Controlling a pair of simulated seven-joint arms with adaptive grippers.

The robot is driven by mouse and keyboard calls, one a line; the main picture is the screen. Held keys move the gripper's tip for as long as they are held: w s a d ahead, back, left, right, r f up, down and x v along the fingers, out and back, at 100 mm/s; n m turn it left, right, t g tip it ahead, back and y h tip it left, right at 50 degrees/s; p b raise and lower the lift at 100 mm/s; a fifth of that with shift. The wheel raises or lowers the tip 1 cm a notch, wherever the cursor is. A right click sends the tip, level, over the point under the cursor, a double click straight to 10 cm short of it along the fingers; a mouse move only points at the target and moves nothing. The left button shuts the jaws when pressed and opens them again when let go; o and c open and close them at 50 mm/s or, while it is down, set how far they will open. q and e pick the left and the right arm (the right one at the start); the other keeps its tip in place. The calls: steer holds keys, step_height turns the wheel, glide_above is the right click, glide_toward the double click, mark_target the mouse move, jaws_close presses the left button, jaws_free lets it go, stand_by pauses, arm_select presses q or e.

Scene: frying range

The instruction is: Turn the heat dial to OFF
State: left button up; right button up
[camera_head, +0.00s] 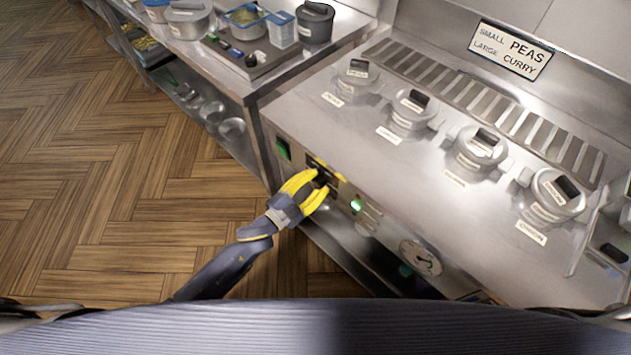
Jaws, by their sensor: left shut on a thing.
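The heat dial (322,178) is a small black knob on the front panel of the steel range, with a yellow strip beside it. My left gripper (318,187), with yellow fingers, is at the panel and shut on the dial. The fingers cover much of the dial, so its setting cannot be read. My right gripper is not in view.
A lit green lamp (356,205) and a round gauge (420,257) sit right of the dial; a green switch (283,148) sits left. Several lidded pots stand on the range top (330,130). A steel counter (235,75) with containers adjoins it. Wooden floor lies left.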

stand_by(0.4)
arm_select(q)
steer(key=o, duration=1.3)
steer(key=shift+c, duration=0.2)
steer(key=v, duration=1.2)
